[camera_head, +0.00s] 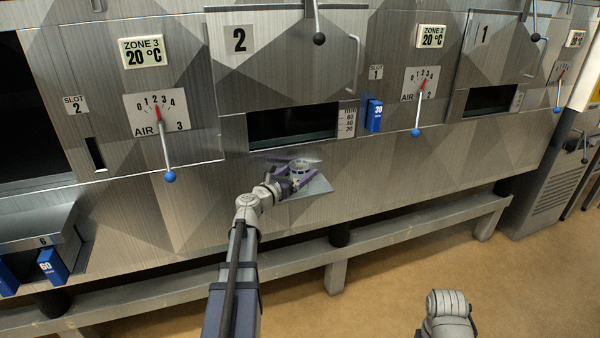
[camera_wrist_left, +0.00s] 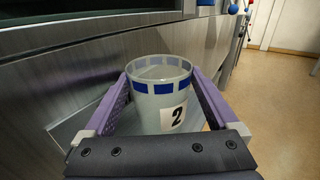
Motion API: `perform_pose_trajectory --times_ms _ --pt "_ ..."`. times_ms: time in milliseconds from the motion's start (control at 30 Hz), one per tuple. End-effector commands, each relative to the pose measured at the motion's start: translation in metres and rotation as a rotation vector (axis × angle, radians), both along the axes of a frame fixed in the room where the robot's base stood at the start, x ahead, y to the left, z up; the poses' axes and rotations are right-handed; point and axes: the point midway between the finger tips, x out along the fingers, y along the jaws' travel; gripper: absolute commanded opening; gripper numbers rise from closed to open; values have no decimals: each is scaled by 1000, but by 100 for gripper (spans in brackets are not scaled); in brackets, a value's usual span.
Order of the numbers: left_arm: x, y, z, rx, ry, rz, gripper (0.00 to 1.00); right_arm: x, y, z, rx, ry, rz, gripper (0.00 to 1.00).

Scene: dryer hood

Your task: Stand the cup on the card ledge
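The cup (camera_head: 300,167) is pale grey with a band of blue squares below its rim. In the left wrist view the cup (camera_wrist_left: 160,98) is upright and shows a label with the number 2. My left gripper (camera_head: 290,178) has its two purple fingers against opposite sides of the cup. The card ledge (camera_head: 318,187) is a thin grey plate sticking out from the machine front below window 2. The cup is over or on this ledge; its base is hidden, so I cannot tell whether they touch. My right gripper is not in view.
The metal machine front (camera_head: 400,165) rises behind the ledge. A dark window (camera_head: 292,124) is above the cup. A blue block marked 30 (camera_head: 374,116) and a blue-knobbed lever (camera_head: 416,132) are to the right. A grey beam (camera_head: 400,222) runs below.

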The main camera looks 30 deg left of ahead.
Motion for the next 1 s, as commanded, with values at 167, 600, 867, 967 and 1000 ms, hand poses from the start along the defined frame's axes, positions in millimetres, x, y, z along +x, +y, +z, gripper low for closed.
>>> perform_pose_trajectory --times_ms 167,600,867,967,1000 --pt "0 0 0 0 0 0 93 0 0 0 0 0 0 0" --pt "-61 5 3 0 0 4 93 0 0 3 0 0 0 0" --pt "-104 11 3 0 0 2 93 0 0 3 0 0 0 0" --pt "-113 13 3 0 0 1 93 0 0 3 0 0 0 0" --pt "-115 13 3 0 0 1 93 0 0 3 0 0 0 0"
